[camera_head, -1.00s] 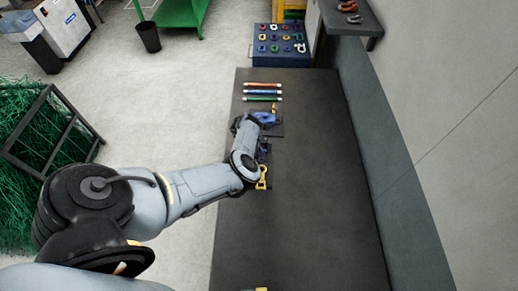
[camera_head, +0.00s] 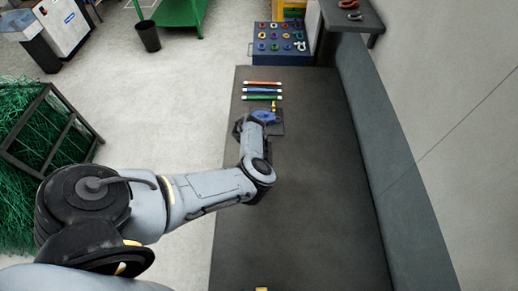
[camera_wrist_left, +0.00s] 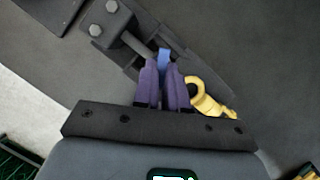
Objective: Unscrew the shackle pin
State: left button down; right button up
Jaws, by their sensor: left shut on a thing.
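In the left wrist view the two purple fingers of my left gripper (camera_wrist_left: 164,88) are closed on a small blue piece (camera_wrist_left: 164,56). It looks like the head of the shackle pin; the fingers hide most of it. A yellow shackle (camera_wrist_left: 200,100) lies right beside the right finger. A dark grey fixture (camera_wrist_left: 130,38) with bolts and a rod stands just beyond the fingertips. My right gripper is in neither view.
A blue case of coloured shackles (camera_head: 281,40) stands past the bench. The right side of the bench (camera_head: 315,190) is clear.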

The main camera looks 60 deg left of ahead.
pick_arm(q)
jog(key=shift+f, duration=0.2)
jog(key=c, duration=1.5)
grip_release()
jog(key=o, duration=0.3)
jog(key=shift+d, duration=0.15)
jog(key=shift+r, duration=0.3)
jog(key=p+v, duration=0.1)
jog(key=v, duration=0.9)
jog(key=shift+s+r+p, duration=0.1)
jog(key=shift+s+p, duration=0.05)
jog(key=shift+p, duration=0.2)
